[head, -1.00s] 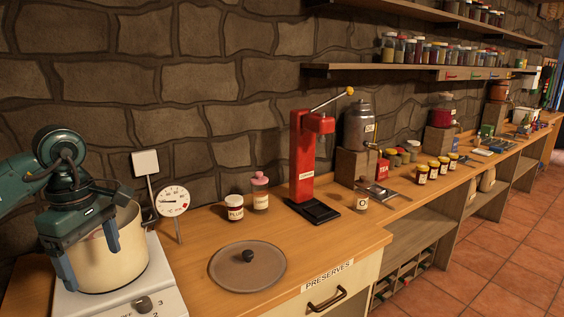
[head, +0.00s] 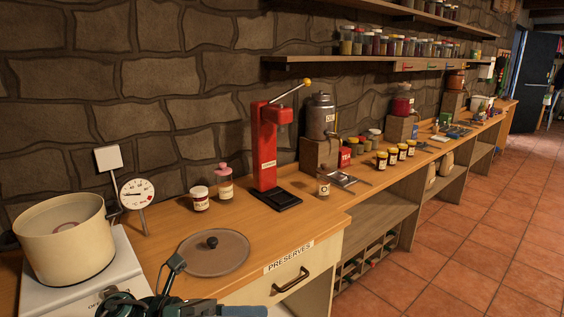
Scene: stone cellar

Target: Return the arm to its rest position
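My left arm shows only in part at the bottom edge of the head view, low in front of the counter. Its gripper (head: 225,308) is partly cut off by the frame edge. One blue-grey finger points right, and I cannot tell how far apart the fingers are. I see nothing held in the visible part. My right gripper is out of view. The cream pot (head: 66,256) stands upright on the white scale or hotplate (head: 112,275) at the left, clear of my gripper, with something pale pinkish inside.
A round grey lid (head: 213,262) lies on the counter above my gripper in the view. A dial gauge (head: 137,193), two jars (head: 225,188) and a red press (head: 266,150) stand behind it. The PRESERVES drawer (head: 300,276) is shut. Open tiled floor lies at right.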

